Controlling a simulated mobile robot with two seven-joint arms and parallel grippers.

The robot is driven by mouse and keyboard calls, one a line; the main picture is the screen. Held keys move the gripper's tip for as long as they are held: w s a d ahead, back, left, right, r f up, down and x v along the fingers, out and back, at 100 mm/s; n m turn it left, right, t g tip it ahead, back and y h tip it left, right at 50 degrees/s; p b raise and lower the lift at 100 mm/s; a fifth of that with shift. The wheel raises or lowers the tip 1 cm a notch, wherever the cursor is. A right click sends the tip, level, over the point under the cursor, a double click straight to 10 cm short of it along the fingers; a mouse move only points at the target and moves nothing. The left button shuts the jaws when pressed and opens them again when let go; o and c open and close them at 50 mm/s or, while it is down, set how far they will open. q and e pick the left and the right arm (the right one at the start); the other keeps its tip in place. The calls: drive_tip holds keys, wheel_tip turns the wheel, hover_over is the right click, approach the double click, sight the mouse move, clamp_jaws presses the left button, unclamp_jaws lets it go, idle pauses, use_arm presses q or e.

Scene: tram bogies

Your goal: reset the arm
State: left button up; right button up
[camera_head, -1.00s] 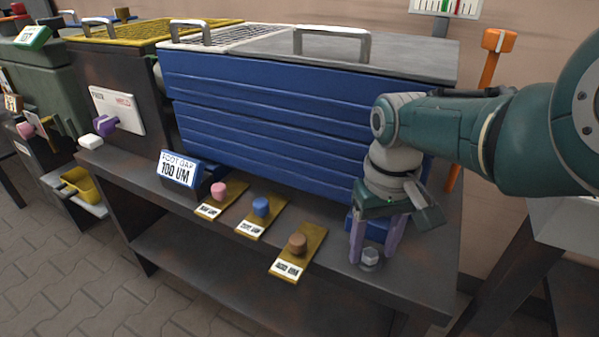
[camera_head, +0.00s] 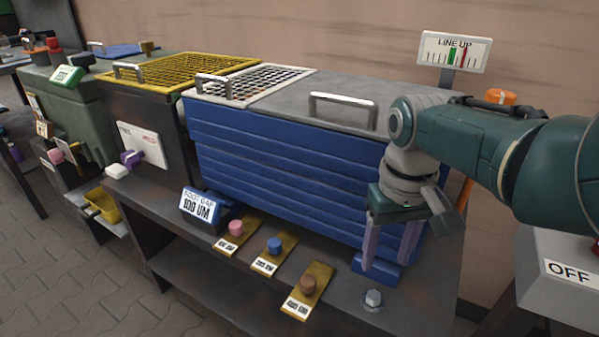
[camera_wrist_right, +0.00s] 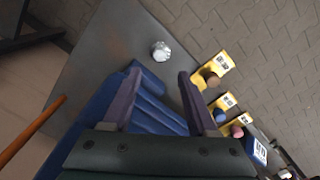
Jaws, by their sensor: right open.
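My right gripper (camera_head: 388,264) hangs fingers-down in front of the blue ribbed cabinet (camera_head: 270,160), at the right end of the dark bench. Its two purple fingers are apart with nothing held between them. In the right wrist view the open fingers (camera_wrist_right: 158,76) show over a blue block (camera_wrist_right: 152,82) at the cabinet's foot. A grey hex bolt (camera_head: 372,298) stands on the bench just in front of the gripper, apart from the fingers. It also shows in the right wrist view (camera_wrist_right: 161,51) beyond the fingertips. My left gripper is not in view.
Three yellow gauge plates with pink, blue and brown knobs (camera_head: 308,285) lie along the bench edge, left of the gripper. A "FOOT GAP 100 UM" sign (camera_head: 201,206) stands behind them. A "LINE UP" gauge (camera_head: 454,52), an orange-topped post (camera_head: 501,97) and an "OFF" box (camera_head: 572,270) are at right.

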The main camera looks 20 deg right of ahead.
drive_tip(key=s+d+r+n+t+h+p, duration=0.1)
drive_tip(key=s+d+r+h+p, duration=0.1)
drive_tip(key=s+r+p, duration=0.75)
drive_tip(key=s+a+r+n+t+y+p, duration=0.15)
drive_tip(key=s+a+r+p, duration=0.35)
drive_tip(key=r, duration=0.5)
drive_tip(key=s+a+r+n+t+y+p, duration=0.15)
drive_tip(key=s+a+r+p, duration=0.25)
drive_tip(key=s+r+p, duration=0.45)
wheel_tip(320, 180, up, 38)
drive_tip(key=w+p, duration=0.1)
drive_tip(key=p, duration=3.4)
drive_tip(key=shift+w+d+h, duration=0.25)
drive_tip(key=shift+w+h, duration=0.15)
drive_tip(key=shift+r, duration=0.1)
